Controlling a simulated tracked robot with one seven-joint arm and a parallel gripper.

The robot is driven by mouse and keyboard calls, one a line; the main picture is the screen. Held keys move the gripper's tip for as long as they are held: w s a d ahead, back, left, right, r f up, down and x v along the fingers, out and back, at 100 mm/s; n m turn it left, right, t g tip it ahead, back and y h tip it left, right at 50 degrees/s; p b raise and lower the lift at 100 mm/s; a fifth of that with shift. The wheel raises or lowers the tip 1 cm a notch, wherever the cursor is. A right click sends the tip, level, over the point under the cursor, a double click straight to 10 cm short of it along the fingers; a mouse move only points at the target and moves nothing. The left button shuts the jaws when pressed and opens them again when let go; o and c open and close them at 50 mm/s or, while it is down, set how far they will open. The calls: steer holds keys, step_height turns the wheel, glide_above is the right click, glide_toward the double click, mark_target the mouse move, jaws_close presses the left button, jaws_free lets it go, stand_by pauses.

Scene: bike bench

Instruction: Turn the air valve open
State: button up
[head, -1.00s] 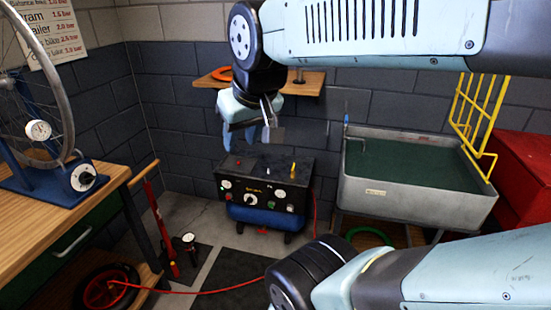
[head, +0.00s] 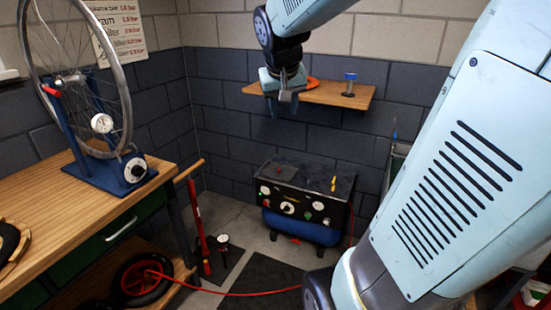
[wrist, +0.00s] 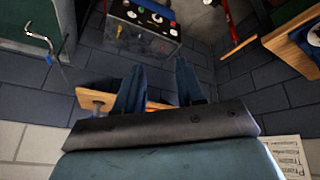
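The black-topped compressor (head: 312,176) with a blue tank stands on the floor by the back wall. A small yellow lever (head: 333,184) stands up on the right of its top; it looks like the air valve, though I cannot be sure. The compressor's front has dials and knobs. In the wrist view the compressor (wrist: 145,22) appears inverted at the top. My gripper (head: 283,104) is high above and left of the lever, in front of the wall shelf. In the wrist view its two blue fingers (wrist: 159,80) are apart with nothing between them.
A wooden shelf (head: 340,96) with a blue-topped item (head: 350,82) is close behind my gripper. A workbench (head: 60,225) with a wheel stand is at left. A red pump (head: 201,235) and red hose (head: 235,293) are on the floor. Space above the compressor is clear.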

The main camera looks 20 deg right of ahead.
steer(key=w+d+f+m+g+h, duration=0.15)
steer(key=w+d+f, duration=0.25)
steer(key=w+d, duration=0.7)
steer(key=m, duration=0.6)
glide_above(334, 179)
steer(key=s+a, duration=0.4)
step_height(334, 179, down, 40)
steer(key=shift+g+y, duration=0.25)
steer(key=shift+y, duration=0.1)
steer(key=x, duration=1.2)
steer(key=shift+w+f, duration=0.35)
steer(key=shift+w, duration=0.05)
steer(key=shift+c, duration=0.3)
jaws_close()
